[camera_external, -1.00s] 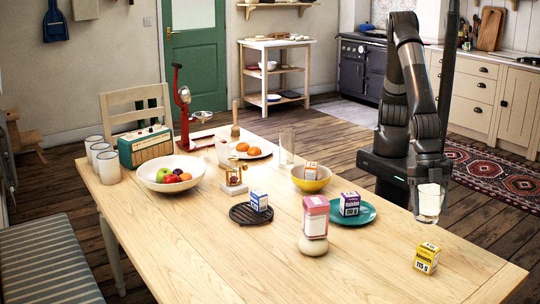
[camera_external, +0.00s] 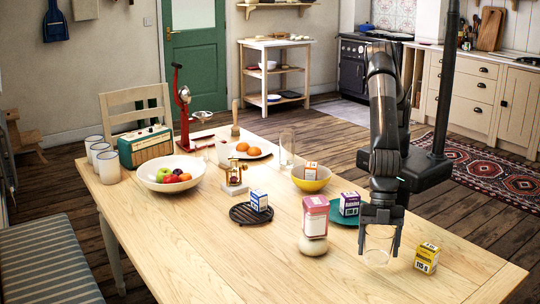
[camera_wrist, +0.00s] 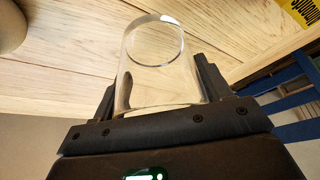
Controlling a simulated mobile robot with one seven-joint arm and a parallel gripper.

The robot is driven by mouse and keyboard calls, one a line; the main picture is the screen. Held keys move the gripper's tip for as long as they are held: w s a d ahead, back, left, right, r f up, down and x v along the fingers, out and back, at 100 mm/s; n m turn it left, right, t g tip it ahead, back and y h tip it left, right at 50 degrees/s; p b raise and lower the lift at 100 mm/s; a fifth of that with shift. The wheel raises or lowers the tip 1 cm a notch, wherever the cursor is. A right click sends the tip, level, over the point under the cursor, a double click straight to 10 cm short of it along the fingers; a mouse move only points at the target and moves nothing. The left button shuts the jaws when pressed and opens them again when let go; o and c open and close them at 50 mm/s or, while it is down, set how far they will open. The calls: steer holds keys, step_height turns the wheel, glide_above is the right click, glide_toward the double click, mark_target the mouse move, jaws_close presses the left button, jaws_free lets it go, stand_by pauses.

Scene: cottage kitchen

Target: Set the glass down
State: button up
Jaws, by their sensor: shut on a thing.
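A clear glass (camera_external: 377,246) is held between the two fingers of my gripper (camera_external: 380,228) at the front right of the wooden table (camera_external: 230,270). In the wrist view my gripper (camera_wrist: 158,100) is shut on the glass (camera_wrist: 158,65), one finger on each side. The glass looks empty and roughly upright in the external view. I cannot tell whether its base touches the tabletop or hangs just above it.
A yellow box (camera_external: 427,258) stands close to the right of the glass. A teal plate (camera_external: 345,238) with a purple box (camera_external: 349,204) lies behind. The front tabletop is clear.

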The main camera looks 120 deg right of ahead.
mark_target(377, 258)
steer(key=shift+f, duration=2)
steer(key=shift+f, duration=0.1)
steer(key=o, duration=1.1)
steer(key=shift+o, duration=0.2)
steer(key=v, duration=1.2)
